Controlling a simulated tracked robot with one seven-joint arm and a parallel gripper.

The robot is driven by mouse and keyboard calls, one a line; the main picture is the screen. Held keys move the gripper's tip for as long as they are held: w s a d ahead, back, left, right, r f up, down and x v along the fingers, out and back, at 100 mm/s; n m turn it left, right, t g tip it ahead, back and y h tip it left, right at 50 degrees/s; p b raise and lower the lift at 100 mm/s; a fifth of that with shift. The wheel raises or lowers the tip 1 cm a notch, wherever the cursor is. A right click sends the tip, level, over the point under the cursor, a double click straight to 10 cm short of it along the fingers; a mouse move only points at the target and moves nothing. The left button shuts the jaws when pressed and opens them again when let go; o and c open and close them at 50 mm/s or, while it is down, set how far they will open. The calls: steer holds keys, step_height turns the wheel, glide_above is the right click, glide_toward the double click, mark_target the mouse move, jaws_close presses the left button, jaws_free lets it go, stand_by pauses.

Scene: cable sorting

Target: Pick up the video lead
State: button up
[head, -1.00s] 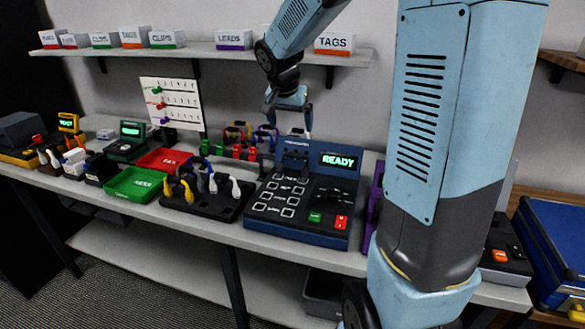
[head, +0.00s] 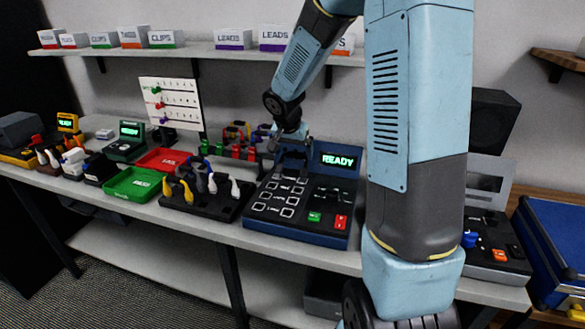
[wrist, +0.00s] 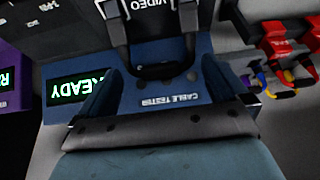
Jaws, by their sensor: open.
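A black part marked VIDEO (wrist: 155,14) shows at the top edge of the wrist view, between my fingertips. Only part of it is in that view, and I cannot make out the whole video lead. My gripper (wrist: 153,42) is open, its two fingers on either side of the VIDEO marking. I cannot tell whether they touch anything. In the head view, my gripper (head: 291,142) is low over the back left of the blue cable tester (head: 259,221). The tester's green screen reads READY.
Left of the tester stand a black holder (head: 205,207) with yellow, grey and white plugs, a green tray (head: 133,184) and a red tray (head: 163,160). Coloured connectors (head: 236,151) stand behind. A shelf (head: 215,54) with labelled boxes runs above.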

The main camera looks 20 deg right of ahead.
steer(key=shift+x, duration=1)
steer(key=shift+r, duration=0.1)
steer(key=shift+c, duration=0.5)
steer(key=c, duration=0.8)
steer(key=shift+r, duration=0.35)
step_height(320, 180, up, 2)
steer(key=shift+r, duration=0.15)
steer(key=s+r, duration=0.8)
steer(key=s, duration=0.1)
steer(key=s+r, duration=0.5)
steer(key=shift+a, duration=0.25)
